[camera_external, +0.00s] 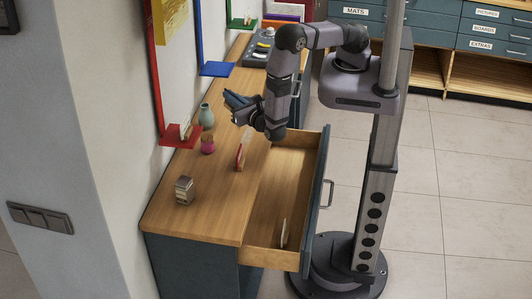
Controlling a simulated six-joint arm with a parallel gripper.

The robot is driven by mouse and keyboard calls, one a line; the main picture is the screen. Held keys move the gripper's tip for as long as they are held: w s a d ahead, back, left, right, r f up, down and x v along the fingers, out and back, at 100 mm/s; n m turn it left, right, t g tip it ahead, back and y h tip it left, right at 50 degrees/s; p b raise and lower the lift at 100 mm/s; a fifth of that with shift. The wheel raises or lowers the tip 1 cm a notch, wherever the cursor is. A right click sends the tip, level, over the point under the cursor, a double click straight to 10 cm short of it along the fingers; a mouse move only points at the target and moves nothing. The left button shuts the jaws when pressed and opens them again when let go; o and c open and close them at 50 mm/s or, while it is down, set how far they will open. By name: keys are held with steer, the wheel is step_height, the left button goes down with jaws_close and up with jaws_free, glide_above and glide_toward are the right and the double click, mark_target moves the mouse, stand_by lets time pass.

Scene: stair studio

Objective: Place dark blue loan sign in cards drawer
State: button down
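A dark blue flat piece (235,100), perhaps the loan sign, shows above the wooden cabinet top, right beside my gripper (241,112). My gripper points left over the cabinet top. I cannot tell whether its fingers are open or hold the blue piece, and no lettering is readable on it. An open drawer (262,222) with a pale wooden inside and a dark blue front juts out to the right below my arm. A small pale card (284,233) stands near its front end. No label on this drawer is visible, so I cannot confirm that it is the cards drawer.
On the cabinet top (215,218) stand a red sign (239,158), a magenta jar (208,144), a green vase (206,116) and a grey stacked block (184,190). Red (178,136) and blue (217,69) ledges project from the wall. Most of the drawer is empty.

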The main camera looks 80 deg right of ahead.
steer(key=s+d+r+m+g+h+p, duration=0.1)
steer(key=s+d+r+p, duration=0.15)
steer(key=d, duration=0.25)
steer(key=s+d+r+m+g+h+p, duration=0.1)
steer(key=s+d+r+p, duration=0.1)
steer(key=d+r, duration=0.3)
steer(key=s+d+f+m+g+h+b, duration=0.35)
steer(key=s+d+f+m+g, duration=0.2)
steer(key=s+d+g, duration=0.45)
steer(key=s+a+f+m+g+y+b, duration=0.15)
steer(key=s+m+g+y, duration=0.25)
steer(key=s+m+g, duration=0.55)
steer(key=s+a+f+m+g+y+b, duration=0.1)
steer(key=s+a+m+g+y, duration=0.25)
steer(key=s+g, duration=0.65)
steer(key=s+a+f+m+t+y+b, duration=0.1)
steer(key=s+a+f+m+t+y, duration=0.15)
steer(key=a+m+y, duration=0.6)
steer(key=s+a+f+m+t+y+b, duration=0.1)
steer(key=s+a+f+m+y+b, duration=0.25)
steer(key=a+y, duration=0.8)
steer(key=w+a+f+m+t+y, duration=0.4)
steer(key=w+f+m+t, duration=0.2)
steer(key=w+t, duration=0.15)
steer(key=w+a+f+m+t+y, duration=0.4)
steer(key=w+f+m+t, duration=0.3)
steer(key=w, duration=0.2)
steer(key=shift+n, duration=0.25)
steer(key=shift+f, duration=2.95)
